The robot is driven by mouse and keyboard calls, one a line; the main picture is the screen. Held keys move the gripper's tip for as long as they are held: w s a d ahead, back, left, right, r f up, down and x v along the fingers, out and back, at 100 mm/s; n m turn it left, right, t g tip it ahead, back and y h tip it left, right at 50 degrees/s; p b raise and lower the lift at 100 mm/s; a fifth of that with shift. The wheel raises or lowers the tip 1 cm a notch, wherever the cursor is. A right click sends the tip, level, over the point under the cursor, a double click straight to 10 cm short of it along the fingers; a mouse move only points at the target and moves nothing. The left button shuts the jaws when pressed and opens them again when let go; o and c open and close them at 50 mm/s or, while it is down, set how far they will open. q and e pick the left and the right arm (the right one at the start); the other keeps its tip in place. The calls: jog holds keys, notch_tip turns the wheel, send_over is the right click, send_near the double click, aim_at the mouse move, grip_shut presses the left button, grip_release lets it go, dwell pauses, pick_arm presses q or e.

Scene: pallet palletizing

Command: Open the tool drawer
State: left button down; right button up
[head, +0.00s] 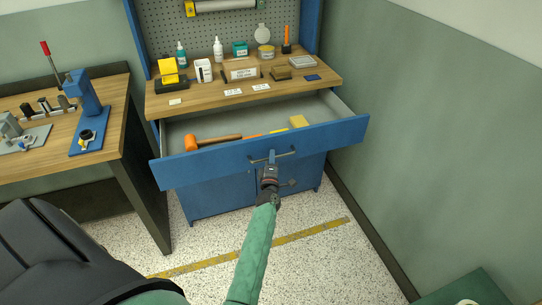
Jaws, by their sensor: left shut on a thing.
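The tool drawer (230,157) has a blue front and is pulled well out from under the wooden top of the blue workbench. My left gripper (271,158) is shut on the dark bar handle (287,153) at the middle of the drawer front. The gripper hides part of the handle. My right gripper is not in view.
A wooden table (108,112) with a blue press (88,104) stands at the left. Bottles and boxes stand on the workbench top (215,92). A green wall (440,130) closes off the right. Speckled floor (330,255) with a yellow line (308,232) is open in front.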

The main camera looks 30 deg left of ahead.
pick_arm(q)
jog(key=shift+f, duration=0.1)
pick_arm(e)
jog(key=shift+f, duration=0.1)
pick_arm(q)
jog(key=c, duration=1.7)
grip_release()
jog(key=shift+c, duration=0.2)
jog(key=shift+s, duration=0.1)
